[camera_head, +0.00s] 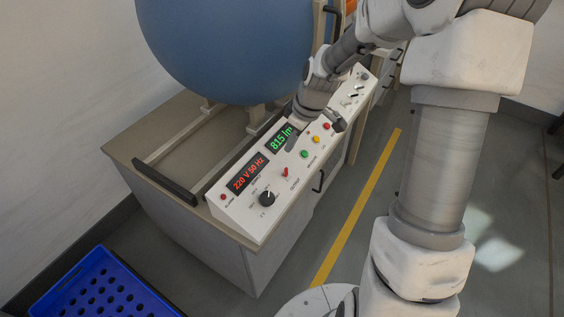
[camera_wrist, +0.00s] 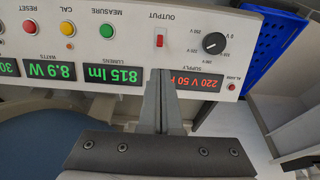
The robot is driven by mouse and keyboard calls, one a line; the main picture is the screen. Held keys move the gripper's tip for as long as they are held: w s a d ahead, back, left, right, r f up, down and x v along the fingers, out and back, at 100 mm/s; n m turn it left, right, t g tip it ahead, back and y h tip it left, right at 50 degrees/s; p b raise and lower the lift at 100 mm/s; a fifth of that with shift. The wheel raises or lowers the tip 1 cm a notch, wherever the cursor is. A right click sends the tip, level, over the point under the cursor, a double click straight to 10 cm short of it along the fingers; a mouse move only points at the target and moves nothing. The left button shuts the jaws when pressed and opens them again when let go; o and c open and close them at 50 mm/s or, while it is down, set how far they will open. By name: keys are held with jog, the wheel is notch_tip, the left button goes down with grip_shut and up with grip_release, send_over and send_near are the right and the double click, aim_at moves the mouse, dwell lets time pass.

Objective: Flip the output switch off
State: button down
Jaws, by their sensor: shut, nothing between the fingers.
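The output switch is a small red lever on the white control panel. In the wrist view, where the panel appears upside down, the switch (camera_wrist: 160,41) is under the OUTPUT label. In the head view the switch (camera_head: 285,172) is between the black knob and the green button. My gripper (camera_wrist: 161,72) is shut and empty, with its fingertips close to the switch and in line with it. In the head view my gripper (camera_head: 290,146) is over the panel's displays; contact with the panel cannot be told. Lit displays read 220 V 50 Hz, 815 lm and 8.9 W.
The supply knob (camera_wrist: 213,43) and the red alarm lamp (camera_wrist: 231,87) are right of the switch in the wrist view. Green (camera_wrist: 107,31), yellow and red buttons are left. A large blue sphere (camera_head: 235,50) stands behind the panel. A blue crate (camera_head: 95,285) is on the floor.

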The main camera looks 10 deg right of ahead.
aim_at(286, 172)
jog(key=b+x, duration=0.2)
jog(key=x, duration=0.8)
jog(key=shift+b, duration=0.3)
